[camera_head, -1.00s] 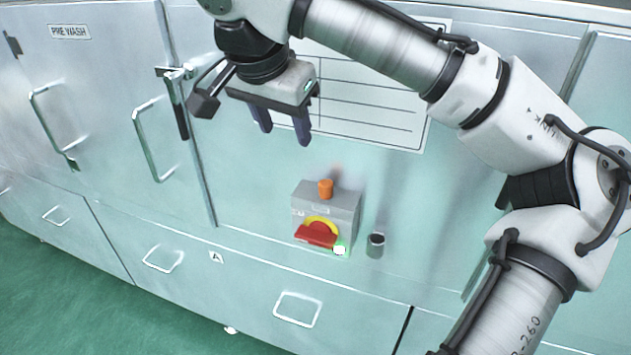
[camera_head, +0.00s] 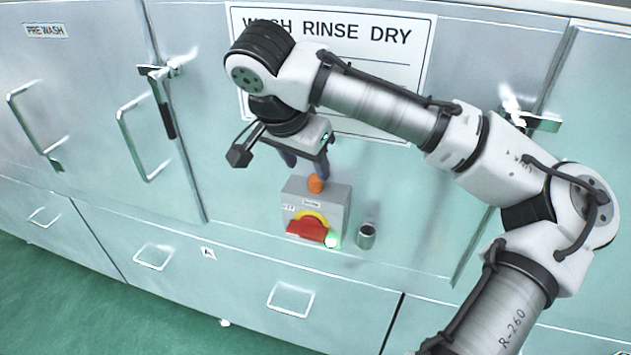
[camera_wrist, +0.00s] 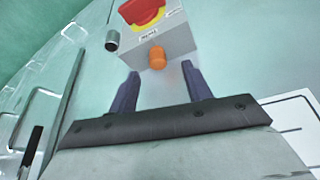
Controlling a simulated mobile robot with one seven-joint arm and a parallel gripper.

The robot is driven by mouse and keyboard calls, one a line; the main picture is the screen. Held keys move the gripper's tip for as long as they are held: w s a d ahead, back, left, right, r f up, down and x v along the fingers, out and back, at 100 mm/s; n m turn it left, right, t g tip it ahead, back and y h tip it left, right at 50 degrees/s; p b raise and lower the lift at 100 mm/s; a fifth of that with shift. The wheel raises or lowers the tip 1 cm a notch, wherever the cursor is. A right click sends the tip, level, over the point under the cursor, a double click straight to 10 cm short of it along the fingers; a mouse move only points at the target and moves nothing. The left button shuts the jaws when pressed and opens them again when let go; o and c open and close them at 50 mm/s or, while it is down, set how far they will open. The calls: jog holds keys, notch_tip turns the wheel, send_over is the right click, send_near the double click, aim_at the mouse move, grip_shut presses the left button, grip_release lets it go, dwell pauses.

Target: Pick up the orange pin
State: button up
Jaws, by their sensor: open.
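The orange pin (camera_head: 315,184) stands upright on top of a grey switch box that is fixed to the cabinet front. My gripper (camera_head: 305,166) is open just above and behind the pin in the head view, with part of one finger close to the pin's top. In the wrist view the pin (camera_wrist: 157,57) shows beyond the fingertips, between the lines of the two dark fingers of my gripper (camera_wrist: 160,74). The fingers do not appear to touch it.
The grey box (camera_head: 334,205) carries a red rotary handle (camera_head: 306,230) on a yellow disc. The cabinet has door handles (camera_head: 140,150), latches and a white sign (camera_head: 370,30).

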aim_at(314, 179)
jog(key=shift+d+p+x, duration=0.2)
jog(key=shift+p+x, duration=0.2)
jog(key=shift+x, duration=1.45)
jog(key=c, duration=1.1)
jog(key=shift+o, duration=0.2)
jog(key=shift+r, duration=0.1)
